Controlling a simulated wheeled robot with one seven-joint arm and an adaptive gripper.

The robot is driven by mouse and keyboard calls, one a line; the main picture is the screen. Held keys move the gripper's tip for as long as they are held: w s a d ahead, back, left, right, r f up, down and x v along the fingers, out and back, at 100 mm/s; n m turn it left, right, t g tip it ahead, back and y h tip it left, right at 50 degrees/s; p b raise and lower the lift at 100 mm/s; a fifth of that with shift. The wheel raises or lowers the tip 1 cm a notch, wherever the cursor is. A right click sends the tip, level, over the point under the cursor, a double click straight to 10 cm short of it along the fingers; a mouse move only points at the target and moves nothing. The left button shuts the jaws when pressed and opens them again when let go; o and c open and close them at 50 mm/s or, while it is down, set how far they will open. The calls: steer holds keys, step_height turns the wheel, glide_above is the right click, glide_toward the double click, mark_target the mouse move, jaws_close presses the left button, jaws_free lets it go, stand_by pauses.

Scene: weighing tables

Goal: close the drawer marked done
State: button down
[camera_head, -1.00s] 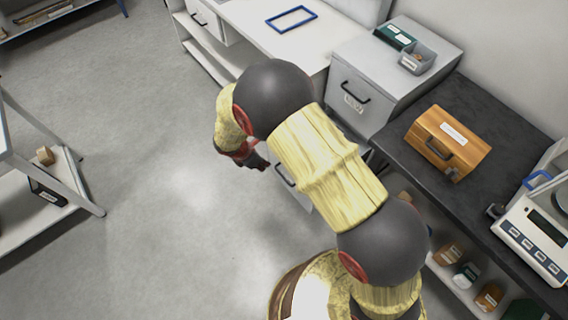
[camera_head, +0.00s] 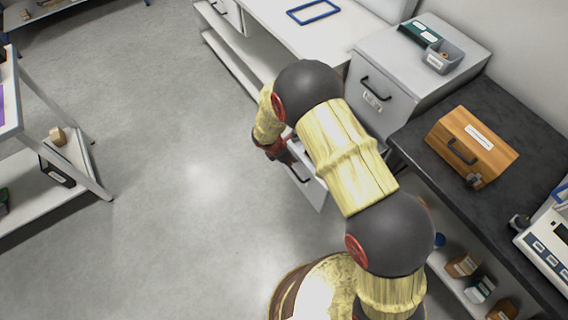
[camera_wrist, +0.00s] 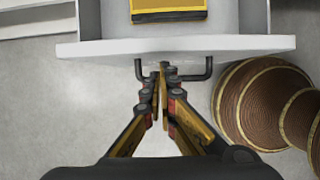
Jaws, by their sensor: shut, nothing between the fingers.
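An open lower drawer (camera_head: 313,191) sticks out of the grey cabinet (camera_head: 390,98), partly hidden behind my arm. I cannot read a label on it. In the wrist view its white front (camera_wrist: 85,48) runs across the top, with a black bar handle (camera_wrist: 208,70) on its outer face. A yellow object (camera_wrist: 168,11) lies inside the drawer. My gripper (camera_wrist: 163,70) is shut and empty, its fingertips at the handle's middle, close to the drawer front. I cannot tell whether they touch. In the head view my gripper (camera_head: 289,158) is beside the drawer front.
The cabinet's upper drawer (camera_head: 377,100) is shut. A dark bench (camera_head: 425,135) with a wooden box (camera_head: 472,142) stands at right. A white table (camera_head: 325,35) is behind, and a shelf trolley (camera_head: 85,165) is at left. The floor (camera_head: 190,200) between is clear.

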steer(key=shift+w+d, duration=0.15)
steer(key=shift+d, duration=0.1)
steer(key=w+d+p, duration=0.2)
steer(key=w+d, duration=0.3)
steer(key=d, duration=0.3)
steer(key=w+d+p, duration=0.2)
steer(key=w+d, duration=0.4)
steer(key=d, duration=0.2)
steer(key=w+d+p, duration=0.2)
steer(key=w+d, duration=0.3)
steer(key=d, duration=0.3)
steer(key=shift+w+d+p, duration=0.15)
steer(key=shift+w+p, duration=0.05)
steer(key=shift+p, duration=0.2)
